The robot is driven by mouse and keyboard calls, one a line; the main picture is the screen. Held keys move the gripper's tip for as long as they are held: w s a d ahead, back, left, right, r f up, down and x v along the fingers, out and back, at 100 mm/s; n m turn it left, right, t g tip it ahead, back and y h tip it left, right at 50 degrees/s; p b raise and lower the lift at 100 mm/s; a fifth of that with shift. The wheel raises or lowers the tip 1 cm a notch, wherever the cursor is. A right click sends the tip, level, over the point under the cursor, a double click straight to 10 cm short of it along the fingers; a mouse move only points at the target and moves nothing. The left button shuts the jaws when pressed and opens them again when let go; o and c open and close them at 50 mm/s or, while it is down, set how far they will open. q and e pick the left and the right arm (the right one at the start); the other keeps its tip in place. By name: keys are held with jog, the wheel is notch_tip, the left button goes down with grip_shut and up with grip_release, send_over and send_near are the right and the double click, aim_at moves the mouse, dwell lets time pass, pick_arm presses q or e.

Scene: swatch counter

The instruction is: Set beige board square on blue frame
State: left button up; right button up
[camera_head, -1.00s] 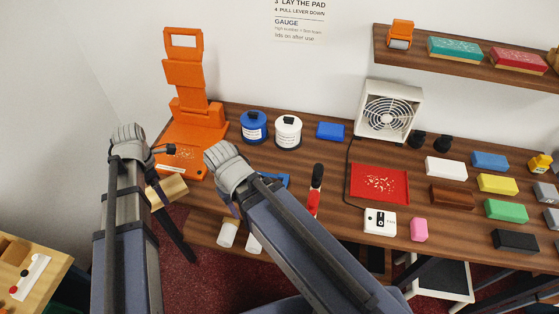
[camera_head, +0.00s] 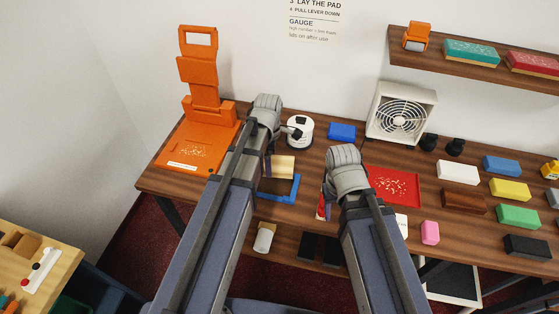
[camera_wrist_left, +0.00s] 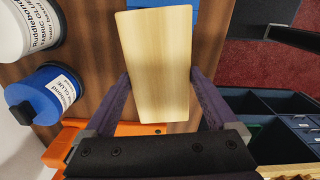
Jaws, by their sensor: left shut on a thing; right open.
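The beige board (camera_head: 284,167) is a flat pale wooden rectangle. My left gripper (camera_head: 268,167) is shut on it. In the left wrist view the board (camera_wrist_left: 158,60) sits between both fingers (camera_wrist_left: 162,98). The blue frame (camera_head: 283,197) lies on the counter; the board covers its far side in the head view, and whether they touch cannot be told. A blue strip of the frame (camera_wrist_left: 160,3) shows past the board's far end in the wrist view. My right gripper (camera_head: 326,188) is open, low over the counter right of the frame, by a red-handled tool (camera_head: 321,209).
An orange press (camera_head: 196,135) stands to the left. A red tray (camera_head: 395,188) and several coloured blocks lie to the right.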

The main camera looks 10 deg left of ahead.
pick_arm(q)
jog(key=shift+f+m, duration=0.1)
jog(key=shift+m, duration=0.7)
jog(key=shift+a+f, duration=0.1)
jog(key=b, duration=0.8)
send_over(271, 185)
notch_tip(271, 185, down, 8)
jog(key=shift+w+a+r, duration=0.1)
jog(key=shift+r, duration=0.1)
jog(key=shift+f+b, duration=0.55)
jog(key=shift+f, duration=0.05)
dwell(0.9)
jog(key=o, duration=1.2)
jog(key=shift+r, duration=0.1)
